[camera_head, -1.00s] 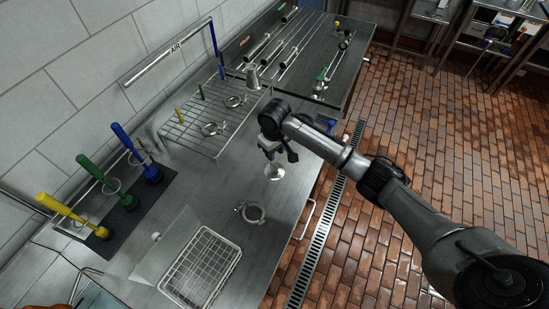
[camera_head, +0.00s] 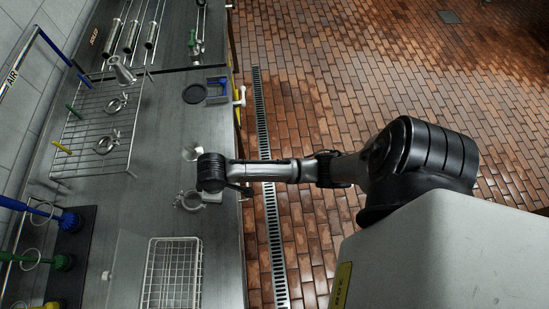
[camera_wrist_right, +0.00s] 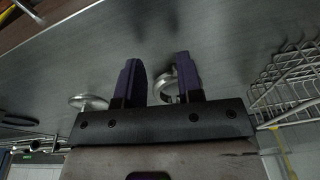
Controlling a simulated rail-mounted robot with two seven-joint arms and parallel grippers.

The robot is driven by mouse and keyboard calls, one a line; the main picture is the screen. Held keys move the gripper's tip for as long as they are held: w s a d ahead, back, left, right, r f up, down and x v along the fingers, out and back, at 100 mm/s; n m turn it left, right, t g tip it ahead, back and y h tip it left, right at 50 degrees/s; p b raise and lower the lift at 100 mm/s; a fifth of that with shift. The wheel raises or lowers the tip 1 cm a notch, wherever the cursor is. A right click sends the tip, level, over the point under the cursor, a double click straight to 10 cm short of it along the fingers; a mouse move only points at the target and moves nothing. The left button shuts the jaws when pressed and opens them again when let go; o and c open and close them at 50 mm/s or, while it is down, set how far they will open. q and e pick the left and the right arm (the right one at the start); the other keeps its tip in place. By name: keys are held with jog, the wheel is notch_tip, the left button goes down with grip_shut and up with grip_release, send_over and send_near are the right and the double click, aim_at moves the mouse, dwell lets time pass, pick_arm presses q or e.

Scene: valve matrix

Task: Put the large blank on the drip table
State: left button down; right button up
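A shiny round metal disc (camera_head: 193,152) sits on the steel table, just beyond my right wrist in the head view; it may be the large blank. In the right wrist view the disc (camera_wrist_right: 88,102) appears on a short stem, left of my fingers. My right gripper (camera_wrist_right: 158,60) is open and empty above the table. A ring clamp (camera_head: 190,200) lies below it; in the wrist view the clamp (camera_wrist_right: 160,88) shows partly behind the fingers. The wire rack (camera_head: 85,160) at left may be the drip table; I cannot tell. My left gripper is out of view.
A wire basket (camera_head: 172,272) stands at the near edge. Two more ring clamps and a metal cone (camera_head: 122,73) are on the rack.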

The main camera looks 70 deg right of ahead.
jog(key=s+r+m+t, duration=0.1)
jog(key=s+r+t, duration=0.1)
jog(key=s, duration=1.7)
jog(key=shift+a+r+h, duration=0.35)
jog(key=shift+r+h, duration=0.05)
jog(key=shift+r, duration=0.05)
